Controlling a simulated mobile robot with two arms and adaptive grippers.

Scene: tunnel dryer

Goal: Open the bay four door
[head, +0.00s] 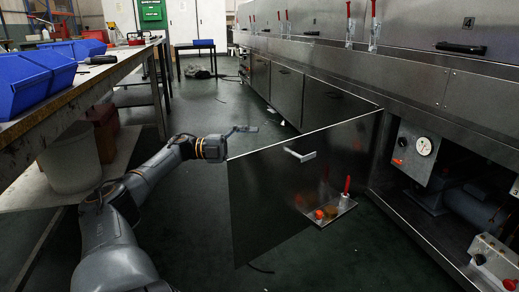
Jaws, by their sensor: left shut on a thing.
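The bay four door (275,195) is a dark metal panel that stands swung out from the dryer's side into the aisle. Its far right edge meets the dryer, and its free edge is at the left. A pale handle (300,154) shows near its top. My left gripper (243,130) is at the free upper left corner of the door, just beyond its top edge. It is shut on the door, though the contact itself is hard to make out. The number 4 plate (468,22) is on the hood above. My right gripper is not in view.
The open bay at the right shows a gauge (424,146) and a motor (470,205). A small plate with red-topped parts (330,211) shows low by the door. A workbench (85,95) with blue bins (25,82) lines the left. The aisle floor (215,105) is mostly free.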

